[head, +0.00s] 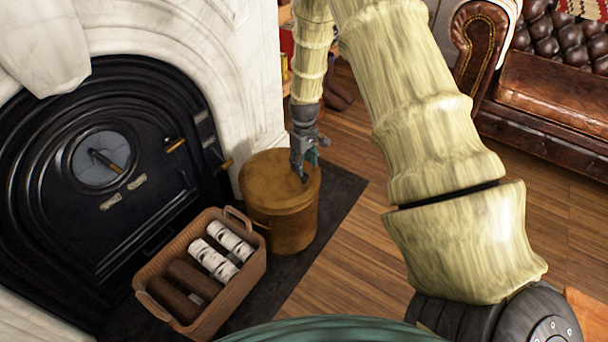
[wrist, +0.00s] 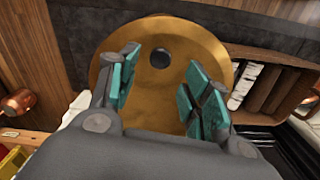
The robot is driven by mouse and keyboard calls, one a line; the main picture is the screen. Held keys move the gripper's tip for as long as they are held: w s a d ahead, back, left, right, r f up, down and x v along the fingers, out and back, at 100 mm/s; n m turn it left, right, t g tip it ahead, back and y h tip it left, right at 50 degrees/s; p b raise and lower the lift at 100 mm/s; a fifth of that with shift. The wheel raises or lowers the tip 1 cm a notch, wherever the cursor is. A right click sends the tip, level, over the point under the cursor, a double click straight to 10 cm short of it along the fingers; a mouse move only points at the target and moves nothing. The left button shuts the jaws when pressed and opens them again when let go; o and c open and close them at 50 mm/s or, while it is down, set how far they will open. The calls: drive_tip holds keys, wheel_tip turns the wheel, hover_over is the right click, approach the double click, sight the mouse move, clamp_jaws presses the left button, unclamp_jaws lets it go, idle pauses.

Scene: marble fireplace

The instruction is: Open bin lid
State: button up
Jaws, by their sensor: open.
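The bin (head: 282,221) is a round brass-coloured drum standing on the dark hearth slab beside the fireplace. Its lid (head: 262,177) is on and looks closed. In the wrist view the round lid (wrist: 160,28) fills the middle, with a small dark round knob or hole (wrist: 160,60) near its centre. My gripper (head: 306,168) is above the right part of the lid in the head view, pointing down. In the wrist view its teal-padded fingers (wrist: 158,90) are apart, with the dark round spot seen between and beyond them. Nothing is held. Whether the fingertips touch the lid cannot be told.
A wicker basket (head: 254,266) with several logs stands close in front of the bin. The black fireplace (head: 75,215) with white marble surround is at left. A brown leather sofa (head: 550,90) is at upper right. Wooden floor (head: 345,235) is clear right of the slab.

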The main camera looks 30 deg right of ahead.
drive_tip(key=shift+f+b, duration=0.45)
drive_tip(key=shift+f, duration=1.95)
clamp_jaws()
